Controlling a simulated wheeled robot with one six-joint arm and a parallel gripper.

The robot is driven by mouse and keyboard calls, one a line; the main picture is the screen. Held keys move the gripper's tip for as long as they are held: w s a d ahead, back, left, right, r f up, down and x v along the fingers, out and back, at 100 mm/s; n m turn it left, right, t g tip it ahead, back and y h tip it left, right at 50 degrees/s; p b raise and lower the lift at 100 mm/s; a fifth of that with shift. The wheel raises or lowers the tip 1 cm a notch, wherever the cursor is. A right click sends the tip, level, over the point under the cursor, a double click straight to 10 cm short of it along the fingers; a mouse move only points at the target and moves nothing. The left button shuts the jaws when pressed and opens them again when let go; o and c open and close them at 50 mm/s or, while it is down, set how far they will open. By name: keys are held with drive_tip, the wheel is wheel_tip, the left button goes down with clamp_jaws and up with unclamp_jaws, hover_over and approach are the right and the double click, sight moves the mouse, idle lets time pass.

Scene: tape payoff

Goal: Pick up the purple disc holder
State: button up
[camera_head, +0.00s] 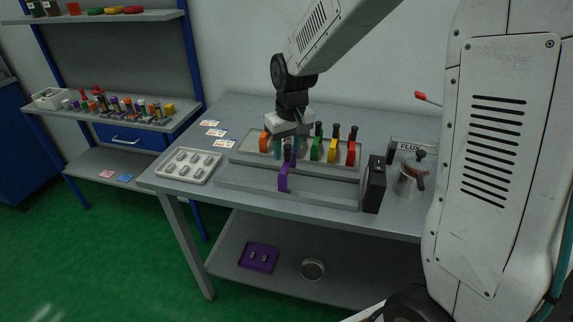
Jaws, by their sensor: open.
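The purple disc holder (283,179) stands upright on the front step of a grey tiered rack (325,193) on the workbench. It is forward of the row of other holders, and a dark-topped purple part shows just above and behind it. My gripper (290,151) is open and points down over the rack, above and slightly behind the purple holder. Its fingers overlap the upper purple part in the picture; I cannot tell whether they touch it or are around it.
Orange (264,142), green (317,149), yellow (332,150) and red (351,154) holders stand in the rack's back row. A black box (374,184) and a metal pot (408,179) are to the right. A tray of metal pieces (189,166) lies left.

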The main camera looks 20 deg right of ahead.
drive_tip(key=shift+f, duration=0.55)
clamp_jaws()
drive_tip(key=shift+r, duration=0.1)
